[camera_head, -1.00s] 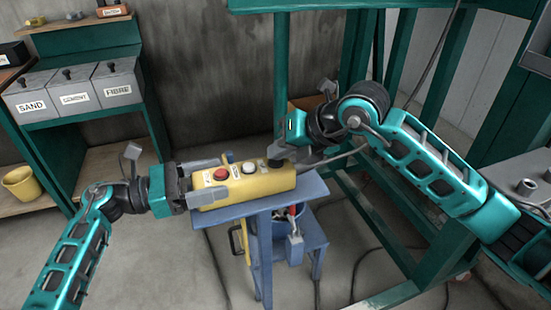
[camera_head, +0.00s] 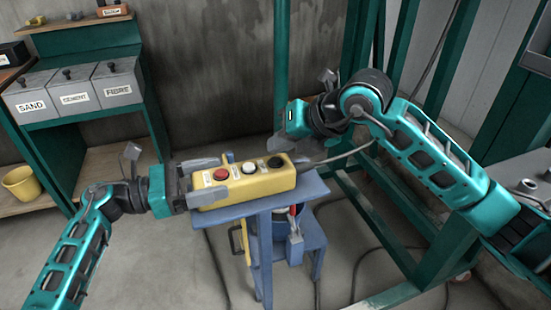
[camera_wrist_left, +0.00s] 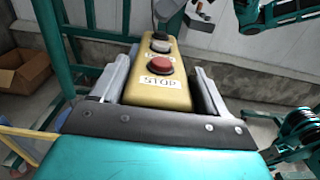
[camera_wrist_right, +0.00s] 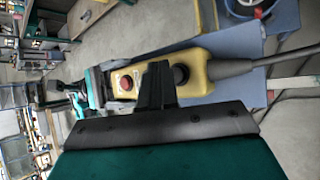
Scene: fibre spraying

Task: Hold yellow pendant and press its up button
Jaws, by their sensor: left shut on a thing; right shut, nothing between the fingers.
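The yellow pendant (camera_head: 243,185) has a red STOP button (camera_head: 221,174), a white button (camera_head: 249,169) and a black button (camera_head: 275,162) in a row. My left gripper (camera_head: 208,182) is shut on its red-button end, one finger along each side, as the left wrist view (camera_wrist_left: 160,90) shows. My right gripper (camera_head: 280,146) is shut and empty, just above and behind the black button, apart from it in the head view. In the right wrist view its joined fingers (camera_wrist_right: 156,82) hide the white button. The black button (camera_wrist_right: 181,74) shows beside them.
The pendant is over a blue stand (camera_head: 262,215), its cable (camera_head: 335,155) running right. A green steel frame (camera_head: 365,205) stands behind and right. Bins marked SAND, CEMENT and FIBRE (camera_head: 118,82) and a yellow bucket (camera_head: 20,182) are at left.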

